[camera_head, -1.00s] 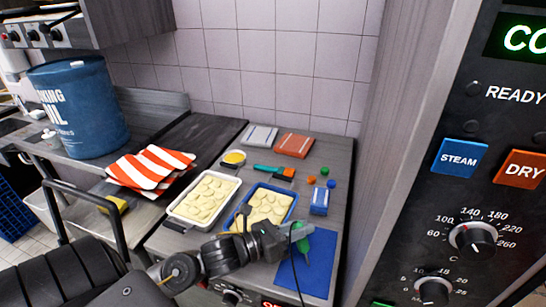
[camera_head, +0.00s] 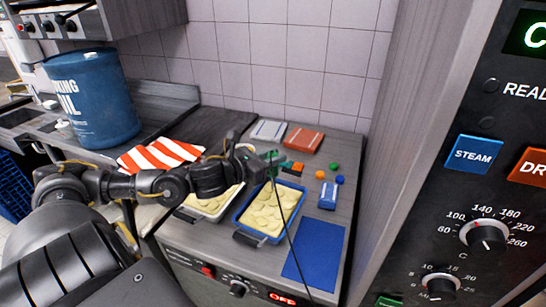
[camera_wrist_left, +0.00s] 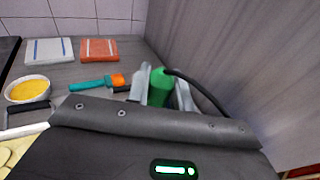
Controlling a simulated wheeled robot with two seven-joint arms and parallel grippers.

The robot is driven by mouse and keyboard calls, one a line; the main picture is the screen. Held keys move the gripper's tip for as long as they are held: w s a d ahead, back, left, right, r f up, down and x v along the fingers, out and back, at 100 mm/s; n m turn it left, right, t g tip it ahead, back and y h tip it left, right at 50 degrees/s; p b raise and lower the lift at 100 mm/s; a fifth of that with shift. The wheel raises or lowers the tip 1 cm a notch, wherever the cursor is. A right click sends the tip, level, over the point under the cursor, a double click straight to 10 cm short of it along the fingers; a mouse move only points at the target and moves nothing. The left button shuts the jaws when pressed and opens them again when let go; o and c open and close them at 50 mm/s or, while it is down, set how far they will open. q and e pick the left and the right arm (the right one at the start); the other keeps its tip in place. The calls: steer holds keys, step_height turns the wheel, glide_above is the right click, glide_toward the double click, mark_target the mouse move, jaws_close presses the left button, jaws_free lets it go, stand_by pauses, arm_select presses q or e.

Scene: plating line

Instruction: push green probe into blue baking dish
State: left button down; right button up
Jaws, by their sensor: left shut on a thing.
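The blue baking dish (camera_head: 262,237), filled with pale rounds of dough or potato, stands on the counter in the head view. My left gripper (camera_head: 263,160) is above the counter near the dish's far edge. It is shut on the green probe (camera_head: 273,156), whose dark cable hangs down across the dish in the head view. In the left wrist view the green probe (camera_wrist_left: 160,88) sits between the two grey fingers of my left gripper (camera_wrist_left: 161,90), with its cable running right. The probe's tip is hidden. My right gripper is not in view.
A white dish (camera_head: 208,217) stands left of the blue dish, partly under my arm. A blue mat (camera_head: 315,254) lies bare at front right. A panel wall stands right.

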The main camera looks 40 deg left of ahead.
mark_target(273, 175)
arm_select(q)
steer(key=shift+s+f+b, duration=0.1)
steer(key=shift+f+b, duration=0.2)
steer(key=shift+f, duration=0.15)
steer(key=shift+f+b, duration=1.6)
steer(key=shift+f, duration=0.85)
steer(key=shift+b, duration=0.3)
steer(key=shift+f+b, duration=0.25)
steer(key=shift+b, duration=0.2)
steer(key=shift+f+b, duration=1.55)
steer(key=shift+b, duration=0.3)
stand_by(2.5)
